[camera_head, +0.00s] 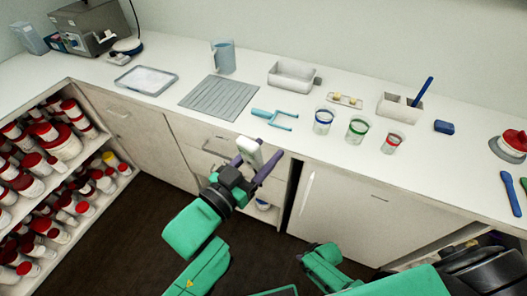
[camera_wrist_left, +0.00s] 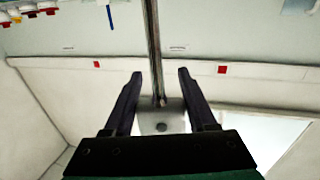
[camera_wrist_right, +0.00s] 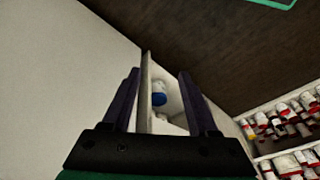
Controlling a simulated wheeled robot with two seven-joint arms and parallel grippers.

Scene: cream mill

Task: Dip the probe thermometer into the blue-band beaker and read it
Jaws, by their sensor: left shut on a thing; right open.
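My left gripper (camera_head: 254,163) is shut on the white probe thermometer (camera_head: 247,148), near the counter's front edge. In the left wrist view its pale body (camera_wrist_left: 165,120) sits between the fingers and its metal stem (camera_wrist_left: 152,45) extends away from them. The display cannot be read here. The blue-band beaker (camera_head: 323,121) stands upright on the counter, right of the gripper and apart from the thermometer. My right gripper (camera_wrist_right: 160,88) is open in the right wrist view, with a pale panel edge showing between its fingers; its fingers cannot be made out in the head view.
A green-band beaker (camera_head: 357,130) and a red-band beaker (camera_head: 393,142) stand right of the blue one. A light-blue forked holder (camera_head: 273,118) lies left of it. Behind are a white bin (camera_head: 293,73) and a ribbed mat (camera_head: 218,97). Cabinets front the counter.

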